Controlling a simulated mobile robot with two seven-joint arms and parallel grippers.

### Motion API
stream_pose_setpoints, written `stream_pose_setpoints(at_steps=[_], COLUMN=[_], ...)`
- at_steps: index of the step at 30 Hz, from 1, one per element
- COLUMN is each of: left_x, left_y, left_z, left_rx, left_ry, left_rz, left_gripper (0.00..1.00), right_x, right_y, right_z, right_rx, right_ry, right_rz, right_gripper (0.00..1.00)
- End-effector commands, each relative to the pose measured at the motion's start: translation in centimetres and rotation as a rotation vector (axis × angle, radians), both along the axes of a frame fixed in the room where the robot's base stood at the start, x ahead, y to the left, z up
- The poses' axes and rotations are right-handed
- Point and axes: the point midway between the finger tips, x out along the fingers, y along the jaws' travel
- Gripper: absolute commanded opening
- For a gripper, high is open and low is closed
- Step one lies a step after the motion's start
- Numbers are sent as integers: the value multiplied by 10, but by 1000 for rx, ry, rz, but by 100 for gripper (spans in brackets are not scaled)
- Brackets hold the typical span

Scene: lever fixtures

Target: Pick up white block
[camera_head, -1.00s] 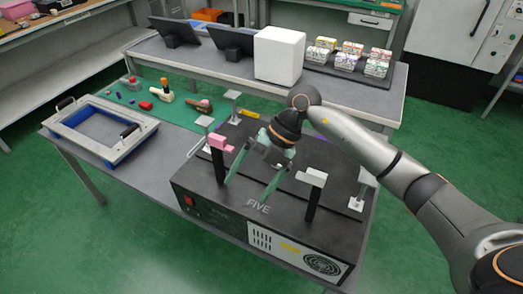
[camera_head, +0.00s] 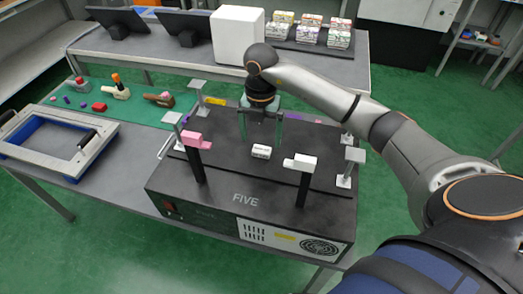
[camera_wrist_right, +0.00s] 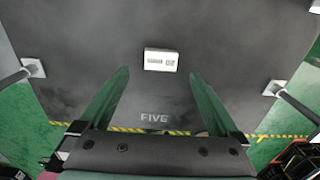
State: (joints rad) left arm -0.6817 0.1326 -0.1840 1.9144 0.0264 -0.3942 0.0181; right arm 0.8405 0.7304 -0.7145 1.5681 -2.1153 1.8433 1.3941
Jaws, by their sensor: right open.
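The small white block (camera_head: 261,152) with dark markings lies on the black top of the box marked FIVE (camera_head: 225,185), between the two posts. It also shows in the right wrist view (camera_wrist_right: 160,60), near the finger ends. My right gripper (camera_head: 260,140) points down with its green fingers spread, above and just behind the block in the head view. In the right wrist view, the open fingers (camera_wrist_right: 159,74) lie to either side of the block, with nothing held. My left gripper is not in view.
A pink-topped lever post (camera_head: 192,143) stands left of the block and a white-topped lever post (camera_head: 301,162) right of it. Grey stands (camera_head: 350,155) rise near the box corners. A blue-lined tray (camera_head: 45,140) lies on the table at left.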

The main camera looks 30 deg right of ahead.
Motion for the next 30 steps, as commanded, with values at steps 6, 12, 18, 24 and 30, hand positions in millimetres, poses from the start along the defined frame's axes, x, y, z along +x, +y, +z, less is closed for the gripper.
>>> stream_pose_setpoints(at_steps=[6,12,18,24,30], left_x=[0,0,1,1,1], left_y=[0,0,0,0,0], left_z=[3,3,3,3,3], left_rx=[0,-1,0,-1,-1], left_ry=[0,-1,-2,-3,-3], left_rz=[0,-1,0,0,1], left_gripper=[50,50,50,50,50], right_x=[1,2,2,2,2], right_y=[-4,-4,-4,-4,-4], right_z=[-34,-47,-47,-47,-47], right_rx=[0,0,0,1,1], right_ry=[6,1,1,1,1], right_rz=[0,1,1,1,1], right_gripper=[98,98,96,74,51])
